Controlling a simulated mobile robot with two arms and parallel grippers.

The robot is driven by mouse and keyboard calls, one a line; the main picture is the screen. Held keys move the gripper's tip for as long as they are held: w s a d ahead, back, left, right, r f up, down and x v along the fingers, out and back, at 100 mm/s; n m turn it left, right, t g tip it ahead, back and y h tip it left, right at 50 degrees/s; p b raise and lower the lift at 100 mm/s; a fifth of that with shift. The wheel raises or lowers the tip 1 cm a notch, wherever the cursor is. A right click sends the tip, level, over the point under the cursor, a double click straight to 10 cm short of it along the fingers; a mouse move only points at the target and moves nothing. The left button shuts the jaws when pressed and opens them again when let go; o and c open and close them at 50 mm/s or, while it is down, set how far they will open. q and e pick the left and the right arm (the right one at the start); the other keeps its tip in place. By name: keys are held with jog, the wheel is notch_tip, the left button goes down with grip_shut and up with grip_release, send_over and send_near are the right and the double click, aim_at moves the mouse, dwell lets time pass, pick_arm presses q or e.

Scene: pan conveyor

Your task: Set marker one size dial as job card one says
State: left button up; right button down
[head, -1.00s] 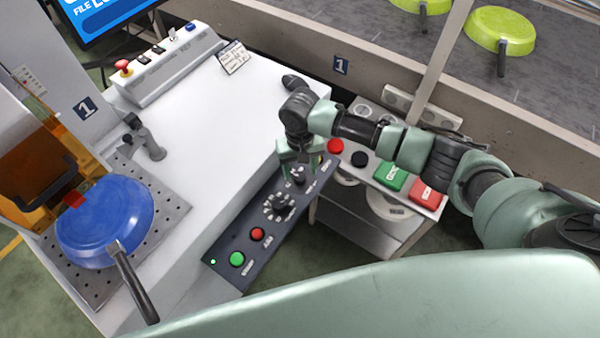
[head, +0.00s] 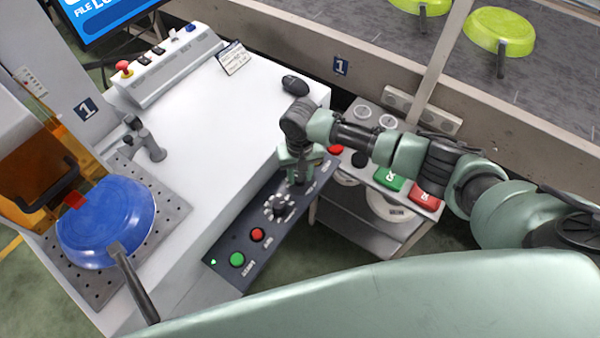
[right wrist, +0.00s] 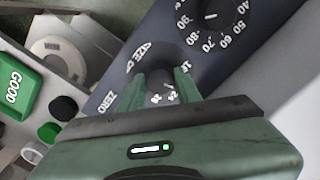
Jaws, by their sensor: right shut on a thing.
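The dark panel (head: 225,255) of marker one lies along the front edge of the white bench. My right gripper (head: 298,182) points down at its upper end, shut on the size dial. In the right wrist view the two green fingers (right wrist: 168,88) stand on either side of the dark dial knob (right wrist: 168,62), beside the word SIZE. My left gripper is out of view.
A numbered dial (head: 279,207), a red button (head: 257,235) and a green button (head: 237,260) sit lower on the panel. A blue pan (head: 105,222) rests on a perforated plate at left. Green and red blocks stand on a cart (head: 395,235) at right.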

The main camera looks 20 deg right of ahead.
jog(key=m+p, duration=0.2)
jog(key=p, duration=0.1)
jog(key=m+p, duration=0.2)
jog(key=shift+s+r, duration=0.1)
jog(key=shift+r, duration=0.15)
jog(key=shift+f+m+p, duration=0.1)
jog(key=shift+m+p, duration=0.9)
jog(key=shift+p, duration=0.2)
jog(key=shift+f+m+p, duration=0.15)
jog(key=shift+m+p, duration=0.45)
jog(key=shift+m, duration=0.3)
jog(key=c, duration=1)
grip_release()
